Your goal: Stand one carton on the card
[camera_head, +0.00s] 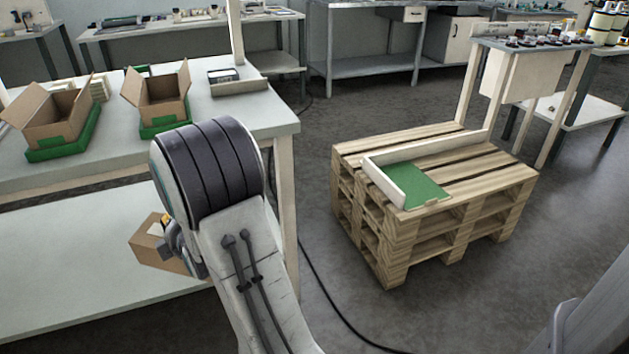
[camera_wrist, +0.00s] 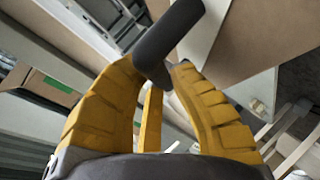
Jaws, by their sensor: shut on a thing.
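One open brown carton (camera_head: 155,243) is in my gripper (camera_head: 168,225), beside the near table and left of my arm in the head view. My arm hides part of it. In the wrist view the yellow fingers of my gripper (camera_wrist: 165,70) are closed at the carton's wall, and its brown panel (camera_wrist: 262,38) fills the upper right. A dark rounded piece at the fingertips partly hides the contact. A green card (camera_head: 418,184) lies bare on the wooden pallet stack (camera_head: 400,240), inside a pale corner fence (camera_head: 385,182).
Two more open cartons (camera_head: 55,115) (camera_head: 160,98) stand on green bases on the white table (camera_head: 240,118). The table's lower shelf (camera_head: 70,270) is near my arm. A rack with small items (camera_head: 530,70) stands behind the pallets. Floor between table and pallets is clear except a black cable (camera_head: 325,290).

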